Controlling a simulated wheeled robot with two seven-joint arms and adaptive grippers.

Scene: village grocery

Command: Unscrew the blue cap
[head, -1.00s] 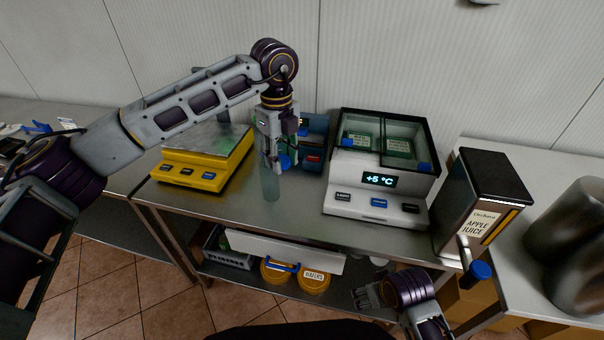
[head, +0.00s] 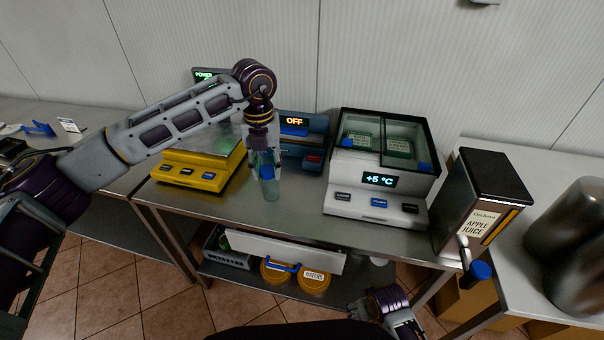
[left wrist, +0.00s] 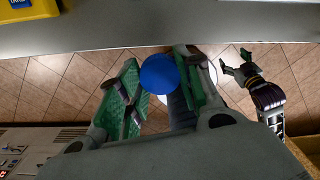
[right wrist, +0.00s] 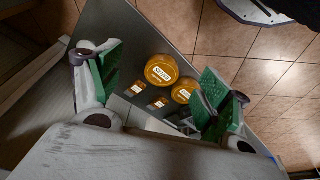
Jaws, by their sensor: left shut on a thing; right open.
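In the left wrist view the round blue cap (left wrist: 159,74) shows from above between the green-padded fingers (left wrist: 158,92). My right gripper (head: 362,308) is open and empty, low in front of the counter. In the right wrist view its fingers (right wrist: 160,90) are spread wide.
A yellow scale (head: 200,178) stands left of the bottle, and a blue device reading OFF (head: 300,135) behind it. A white cooler (head: 376,200) and an apple juice dispenser (head: 480,205) stand to the right. Yellow tubs (head: 314,279) sit on the lower shelf.

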